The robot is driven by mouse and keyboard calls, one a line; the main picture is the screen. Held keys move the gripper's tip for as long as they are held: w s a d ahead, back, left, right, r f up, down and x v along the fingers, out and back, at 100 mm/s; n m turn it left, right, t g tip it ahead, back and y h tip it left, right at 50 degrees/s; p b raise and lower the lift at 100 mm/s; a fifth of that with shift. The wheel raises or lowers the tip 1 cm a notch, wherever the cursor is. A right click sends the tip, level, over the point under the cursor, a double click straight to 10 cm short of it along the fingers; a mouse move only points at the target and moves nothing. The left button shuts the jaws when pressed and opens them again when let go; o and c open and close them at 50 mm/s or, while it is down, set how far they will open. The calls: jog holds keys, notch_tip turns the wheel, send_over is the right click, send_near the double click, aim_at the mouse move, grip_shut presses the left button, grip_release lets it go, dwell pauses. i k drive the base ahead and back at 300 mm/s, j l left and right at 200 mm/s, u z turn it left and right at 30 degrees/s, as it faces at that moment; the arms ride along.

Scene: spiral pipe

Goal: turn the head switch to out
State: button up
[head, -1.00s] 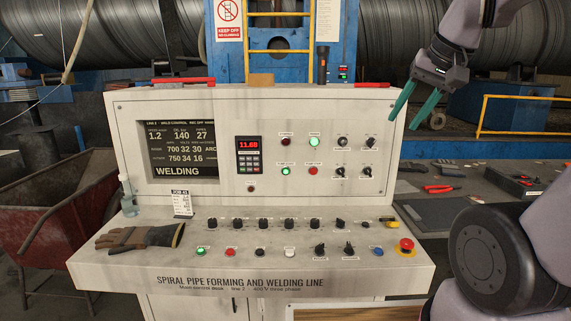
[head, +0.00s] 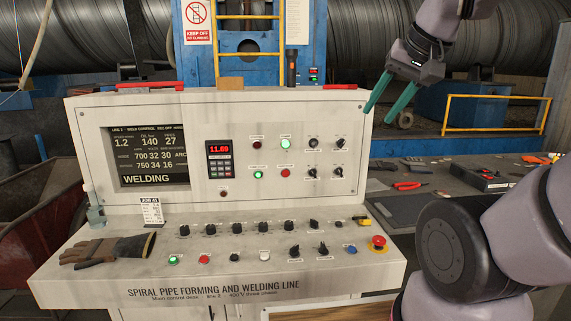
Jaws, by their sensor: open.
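The control desk (head: 82,250) has rotary switches on its upright panel and its sloped top. On the panel's right side are black switches at upper left (head: 313,143), upper right (head: 340,143), lower left (head: 310,171) and lower right (head: 338,171). More black switches (head: 294,250) sit on the sloped top, with a row of knobs (head: 236,228) above. The labels are too small to read, so I cannot tell which is the head switch. My gripper (head: 381,98), with green fingers, is open and empty, high beside the panel's upper right corner, apart from every switch.
A red emergency button (head: 378,242) is at the sloped top's right end. A glove (head: 106,250), job card (head: 152,212) and bottle (head: 95,214) are at its left. A flashlight (head: 291,68) stands on the panel top. A bench (head: 430,178) with tools is right.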

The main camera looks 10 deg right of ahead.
aim_at(312, 172)
jog(key=i+j, duration=0.1)
jog(key=j, duration=1.2)
jog(key=z, duration=0.05)
